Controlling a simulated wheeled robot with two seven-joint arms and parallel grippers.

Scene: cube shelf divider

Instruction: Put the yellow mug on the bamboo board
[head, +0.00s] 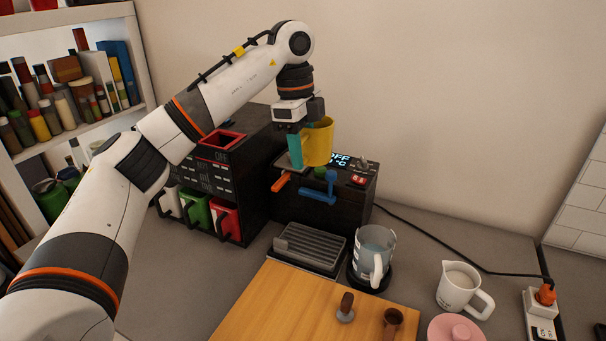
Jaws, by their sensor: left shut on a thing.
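The yellow mug (319,143) is at the top of the black coffee machine. My left gripper (302,146) comes down from above and is shut on the mug at its left side; one teal finger shows. I cannot tell whether the mug's base touches the machine top or is just above it. The bamboo board (262,312) lies on the counter at the bottom middle, in front of the machine and cut off by the frame edge. My right gripper is not in view.
The coffee machine (340,207) has orange and blue handles. In front stand a drip tray (310,246) and a glass jug (372,252). A tamper (346,308) and a brown-handled tool (392,322) are at the board's right side. A white pitcher (457,287) stands right.

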